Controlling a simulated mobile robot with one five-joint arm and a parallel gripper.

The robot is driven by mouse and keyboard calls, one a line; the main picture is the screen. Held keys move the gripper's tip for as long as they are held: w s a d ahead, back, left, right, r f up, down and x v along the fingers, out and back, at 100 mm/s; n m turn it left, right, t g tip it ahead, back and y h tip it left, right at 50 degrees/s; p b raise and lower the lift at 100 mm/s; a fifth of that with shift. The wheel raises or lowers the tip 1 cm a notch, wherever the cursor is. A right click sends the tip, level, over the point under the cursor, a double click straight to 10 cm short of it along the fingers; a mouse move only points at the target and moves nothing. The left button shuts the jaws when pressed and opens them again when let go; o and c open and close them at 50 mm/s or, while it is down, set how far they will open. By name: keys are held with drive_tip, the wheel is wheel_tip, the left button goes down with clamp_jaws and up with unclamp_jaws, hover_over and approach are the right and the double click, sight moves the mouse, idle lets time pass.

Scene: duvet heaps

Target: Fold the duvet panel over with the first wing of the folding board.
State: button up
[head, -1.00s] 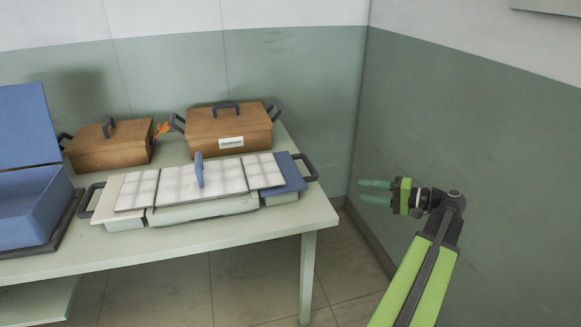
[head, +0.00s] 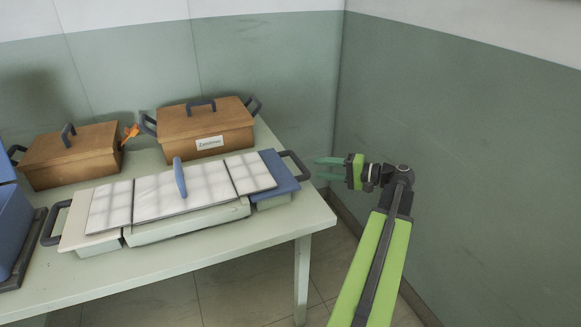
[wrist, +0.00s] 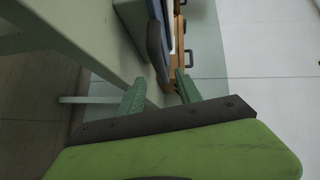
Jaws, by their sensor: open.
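The folding board (head: 190,225) lies on the table, with a cream wing (head: 75,236) at its left and a blue wing (head: 281,172) at its right. Each wing has a dark loop handle at its outer end, the left handle (head: 55,222) and the right handle (head: 296,165). The white quilted duvet panel (head: 150,195) lies flat across the board and both wings. A blue upright handle (head: 180,176) stands at its middle. My gripper (head: 322,168) is open and empty, just right of the right handle. In the wrist view its green fingers (wrist: 160,92) are spread near a dark handle (wrist: 157,52).
Two brown lidded boxes, a left one (head: 70,158) and a labelled right one (head: 205,130), stand behind the board. An orange item (head: 131,133) lies between them. A blue open case (head: 8,230) is at the left. The table (head: 210,262) is clear in front.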

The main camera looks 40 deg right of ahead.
sight(272, 170)
drive_tip(key=b+x, duration=0.1)
drive_tip(key=x, duration=0.9)
drive_tip(key=shift+w+a, duration=0.2)
drive_tip(key=shift+w, duration=0.15)
drive_tip(key=shift+f, duration=0.1)
clamp_jaws()
drive_tip(key=shift+s, duration=0.1)
idle(0.5)
